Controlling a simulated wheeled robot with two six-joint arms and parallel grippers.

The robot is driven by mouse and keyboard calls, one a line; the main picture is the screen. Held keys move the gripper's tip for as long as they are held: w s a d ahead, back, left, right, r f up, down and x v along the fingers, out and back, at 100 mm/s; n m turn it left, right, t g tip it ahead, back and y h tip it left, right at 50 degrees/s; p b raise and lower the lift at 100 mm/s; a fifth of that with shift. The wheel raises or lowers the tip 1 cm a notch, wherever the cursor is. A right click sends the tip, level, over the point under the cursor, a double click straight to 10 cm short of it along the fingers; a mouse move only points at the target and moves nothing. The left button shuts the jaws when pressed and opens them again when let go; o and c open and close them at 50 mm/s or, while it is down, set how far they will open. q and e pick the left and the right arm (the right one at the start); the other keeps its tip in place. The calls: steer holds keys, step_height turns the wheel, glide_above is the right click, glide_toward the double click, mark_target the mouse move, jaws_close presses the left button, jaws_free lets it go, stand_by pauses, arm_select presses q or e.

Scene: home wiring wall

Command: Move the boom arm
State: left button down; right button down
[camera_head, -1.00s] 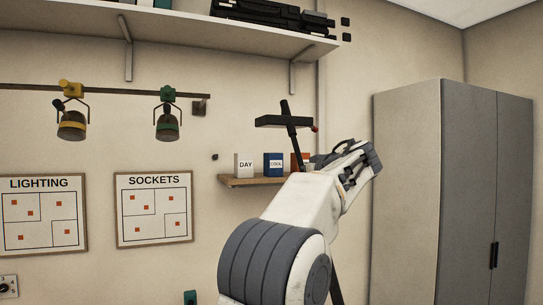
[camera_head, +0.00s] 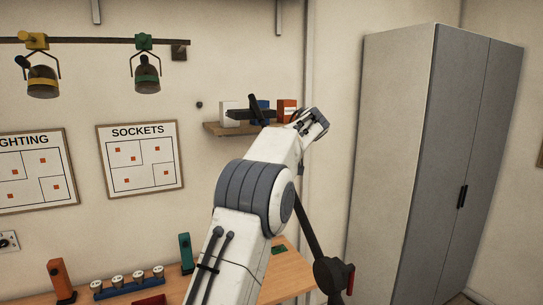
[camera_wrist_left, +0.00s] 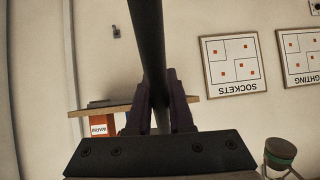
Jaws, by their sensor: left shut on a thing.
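The boom arm (camera_head: 312,228) is a dark thin pole. It slants up and left from a dark joint with a red part (camera_head: 335,275) and passes behind my left arm. Its dark flat head (camera_head: 250,114) shows in front of the boxes on the small shelf. In the left wrist view, which is upside down, the pole (camera_wrist_left: 148,40) runs between the fingers of my left gripper (camera_wrist_left: 162,102), which is shut on it. In the head view my left arm hides the grip and part of the pole. My right gripper is not in view.
The small wooden shelf (camera_head: 215,129) holds a white, a blue and an orange box (camera_head: 287,109). A grey cabinet (camera_head: 430,150) stands right. A workbench (camera_head: 290,270) below carries a row of round parts (camera_head: 140,279). Two lamps hang from a rail (camera_head: 100,40) at the upper left.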

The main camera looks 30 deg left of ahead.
arm_select(q)
steer(key=shift+a, duration=0.1)
steer(key=c, duration=0.8)
jaws_free()
steer(key=b+v, duration=0.2)
steer(key=v, duration=0.7)
steer(key=shift+d+b, duration=0.2)
steer(key=shift+b, duration=0.15)
steer(key=shift+s+d+r, duration=0.3)
steer(key=shift+d+r, duration=0.1)
